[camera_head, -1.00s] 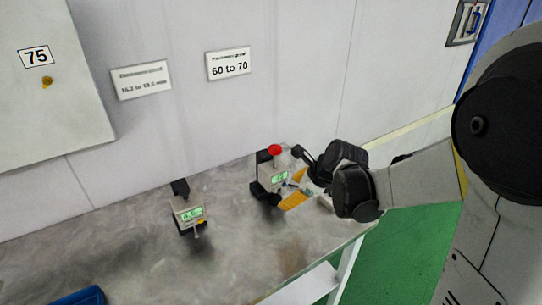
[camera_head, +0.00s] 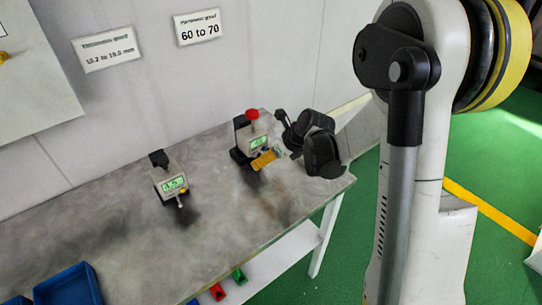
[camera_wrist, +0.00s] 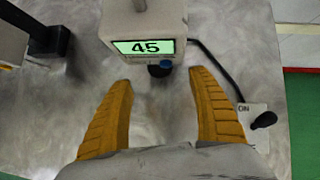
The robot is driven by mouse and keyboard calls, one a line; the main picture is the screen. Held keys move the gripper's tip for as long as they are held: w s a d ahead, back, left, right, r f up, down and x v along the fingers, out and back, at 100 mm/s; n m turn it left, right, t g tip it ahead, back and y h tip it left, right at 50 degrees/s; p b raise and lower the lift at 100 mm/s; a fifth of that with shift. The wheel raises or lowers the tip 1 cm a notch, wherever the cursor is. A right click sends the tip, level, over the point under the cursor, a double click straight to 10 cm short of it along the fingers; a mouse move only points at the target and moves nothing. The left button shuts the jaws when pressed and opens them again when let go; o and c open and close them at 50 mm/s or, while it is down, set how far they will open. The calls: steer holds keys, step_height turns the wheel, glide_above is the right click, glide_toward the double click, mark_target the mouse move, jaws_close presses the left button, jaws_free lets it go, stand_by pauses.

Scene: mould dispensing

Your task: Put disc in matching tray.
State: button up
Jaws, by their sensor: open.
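In the head view my gripper (camera_head: 265,160) is at the red-topped gauge (camera_head: 254,140). A blue tray (camera_head: 68,288) lies at the lower left of the table.
A second gauge (camera_head: 170,183) stands to the left on the grey table (camera_head: 110,215). Small red (camera_head: 217,292) and green (camera_head: 239,276) bins show below the table edge. A cable and an ON label (camera_wrist: 250,112) lie right of my gripper. The table's front middle is clear.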

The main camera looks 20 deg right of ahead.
steer(key=b+x, duration=0.2)
steer(key=x, duration=0.5)
steer(key=shift+w+a+f, duration=0.15)
steer(key=shift+w+f, duration=0.1)
steer(key=shift+f, duration=0.05)
steer(key=c, duration=1.3)
